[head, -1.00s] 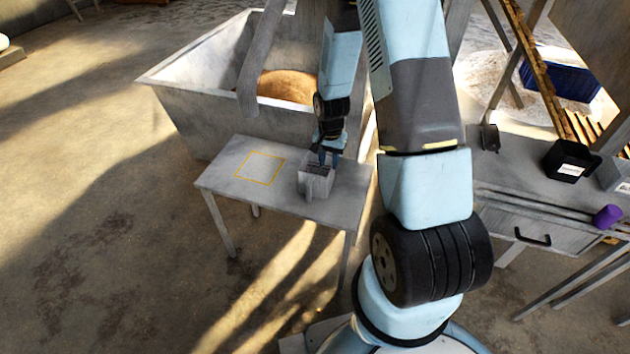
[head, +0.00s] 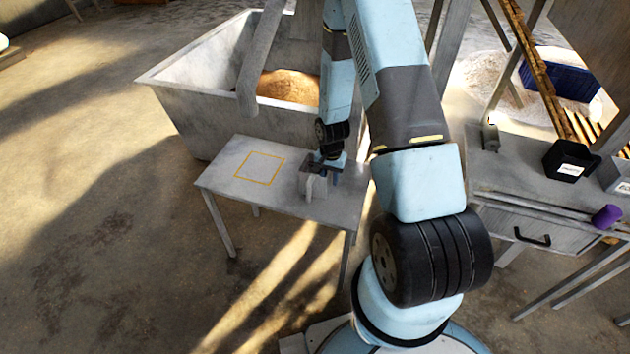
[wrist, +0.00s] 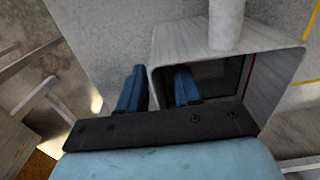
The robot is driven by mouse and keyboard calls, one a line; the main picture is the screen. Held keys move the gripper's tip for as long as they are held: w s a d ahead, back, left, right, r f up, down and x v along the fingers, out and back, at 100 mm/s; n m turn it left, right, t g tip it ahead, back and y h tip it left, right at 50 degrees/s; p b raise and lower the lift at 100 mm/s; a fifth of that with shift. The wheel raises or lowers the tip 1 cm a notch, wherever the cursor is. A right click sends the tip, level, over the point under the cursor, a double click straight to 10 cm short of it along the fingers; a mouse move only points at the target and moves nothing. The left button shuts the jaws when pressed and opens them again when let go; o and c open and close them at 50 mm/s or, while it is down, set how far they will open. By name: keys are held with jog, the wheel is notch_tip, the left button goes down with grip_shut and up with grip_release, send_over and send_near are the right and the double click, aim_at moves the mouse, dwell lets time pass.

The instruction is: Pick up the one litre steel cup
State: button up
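The steel cup (head: 312,187) is a square, grey, open-topped vessel standing on a small grey table (head: 225,180). In the wrist view the cup (wrist: 225,65) shows its open mouth, dark inside, with a round bar-like handle (wrist: 227,22) on one side. My gripper (head: 330,174) is at the cup's right side in the head view. In the wrist view my gripper (wrist: 158,88) has its two blue fingers apart, one outside the cup's left wall and the other at the mouth, seemingly inside. A gap shows between the fingers and the wall. The fingertips' depth is unclear.
A yellow square outline (head: 260,168) marks clear tabletop left of the cup. A large grey trough (head: 190,100) with brown grain (head: 290,86) stands behind.

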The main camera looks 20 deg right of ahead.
grip_shut()
dwell(1.4)
